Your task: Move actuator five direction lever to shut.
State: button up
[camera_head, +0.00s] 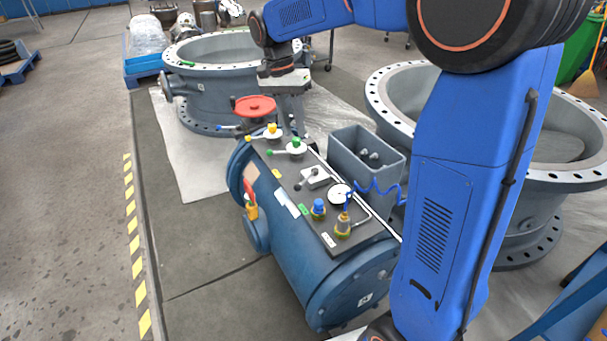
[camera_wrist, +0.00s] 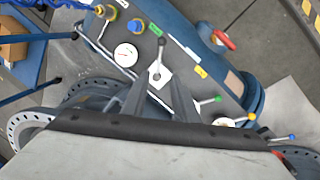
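The actuator (camera_head: 310,250) is a blue cylinder with a dark top panel. A short lever with a black knob (camera_head: 298,187) sits on a pale square plate (camera_head: 318,178) mid-panel; I take it for the direction lever. In the head view it points left. In the wrist view the lever (camera_wrist: 160,58) points up, toward the upper panel edge. My gripper (camera_head: 291,122) hangs above the panel's far end. In the wrist view its fingers (camera_wrist: 156,84) are apart with nothing held, just below the lever's plate. The panel labels are too small to read.
A red handwheel (camera_head: 255,105) stands beyond. A grey bin (camera_head: 366,165) and large flanged valve bodies flank it.

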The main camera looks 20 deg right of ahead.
aim_at(306, 179)
jog(key=f, duration=0.5)
jog(key=s+d+f, duration=0.1)
jog(key=f, duration=0.4)
jog(key=s+d+f, duration=0.1)
jog(key=f, duration=0.5)
jog(key=shift+s+d, duration=0.1)
jog(key=shift+s, duration=0.1)
grip_shut()
dwell(0.9)
